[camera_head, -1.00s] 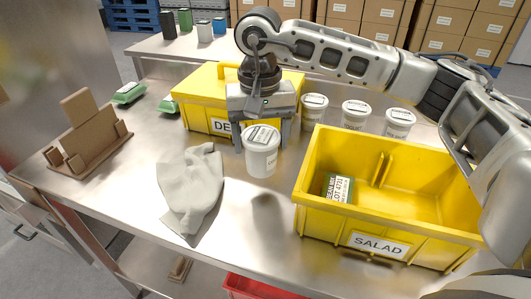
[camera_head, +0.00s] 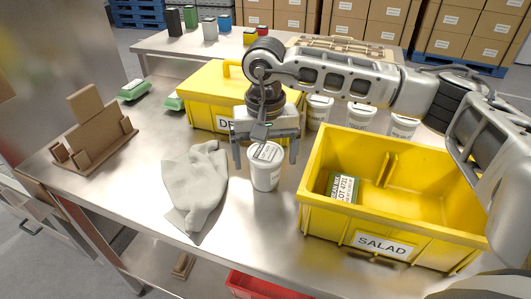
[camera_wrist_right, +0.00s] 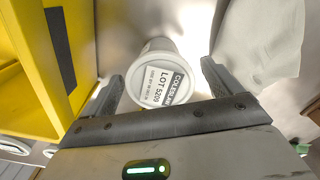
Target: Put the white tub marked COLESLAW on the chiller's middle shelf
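The white tub (camera_head: 265,178) stands upright on the steel counter between the grey cloth and the yellow SALAD bin. In the right wrist view its lid label (camera_wrist_right: 163,86) reads COLESLAW, partly cut off, and LOT 5209. My right gripper (camera_head: 265,160) is open above it, with a finger on each side of the lid and a visible gap at each finger. In the right wrist view the gripper (camera_wrist_right: 163,85) also has its fingers spread around the lid. My left gripper is not in view. I cannot make out the chiller's middle shelf.
The yellow SALAD bin (camera_head: 335,222) stands right of the tub, and a lidded yellow bin (camera_head: 205,112) behind. Several white tubs (camera_head: 358,118) stand behind the SALAD bin. A crumpled cloth (camera_head: 195,185) lies left. A brown stand (camera_head: 95,135) is at the counter's left.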

